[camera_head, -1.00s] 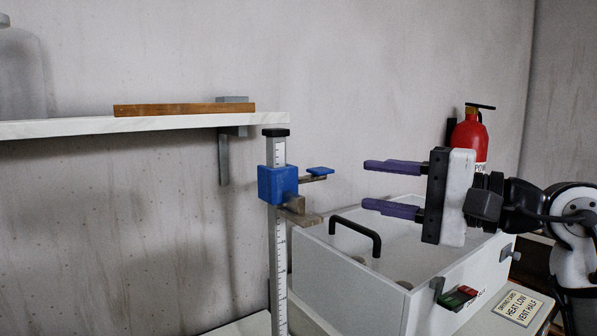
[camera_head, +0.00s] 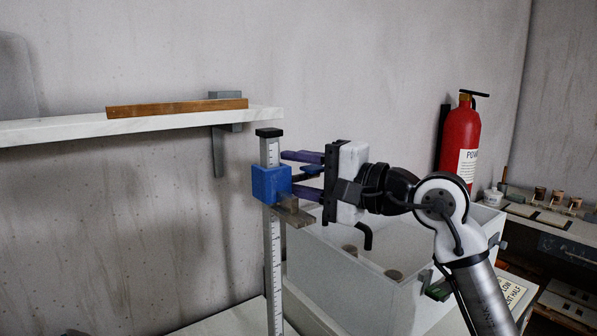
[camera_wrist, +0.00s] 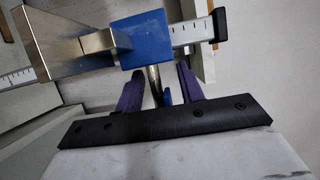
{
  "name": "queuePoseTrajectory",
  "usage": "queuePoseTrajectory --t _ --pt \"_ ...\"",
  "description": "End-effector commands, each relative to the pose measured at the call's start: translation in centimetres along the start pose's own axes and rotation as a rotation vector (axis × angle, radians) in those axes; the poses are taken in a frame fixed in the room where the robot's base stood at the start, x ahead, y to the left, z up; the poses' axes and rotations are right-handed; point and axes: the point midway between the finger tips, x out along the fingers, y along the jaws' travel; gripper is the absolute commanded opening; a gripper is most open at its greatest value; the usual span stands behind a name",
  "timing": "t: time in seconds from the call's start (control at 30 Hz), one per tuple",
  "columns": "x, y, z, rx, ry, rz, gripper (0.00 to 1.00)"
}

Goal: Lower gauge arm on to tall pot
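The height gauge has an upright post (camera_head: 274,262) with a ruled scale and a black cap. Its blue slider (camera_head: 270,184) sits high on the post, and a flat metal gauge arm (camera_head: 294,216) sticks out below it. A small blue tab (camera_head: 313,168) on a rod sticks out from the slider. My gripper (camera_head: 291,174) is open, with one purple finger above the tab and one below. In the wrist view the rod (camera_wrist: 155,84) and tab lie between the fingers (camera_wrist: 159,74), with gaps on both sides. I cannot make out the tall pot.
A white shelf (camera_head: 60,130) with a wooden bar (camera_head: 178,108) is left of the post. A white open box (camera_head: 350,285) with a black handle and round brown items inside stands right of it, below my arm. A red extinguisher (camera_head: 460,140) is at the wall.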

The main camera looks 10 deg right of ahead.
Motion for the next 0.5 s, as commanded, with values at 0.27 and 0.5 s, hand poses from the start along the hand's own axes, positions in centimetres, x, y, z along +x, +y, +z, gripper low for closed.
queuePoseTrajectory --t 0.27,0.5 --pt "-0.04 -0.02 -0.01 0.000 0.000 0.000 0.07" --pt "-0.05 -0.03 -0.02 0.000 0.001 0.000 0.00"
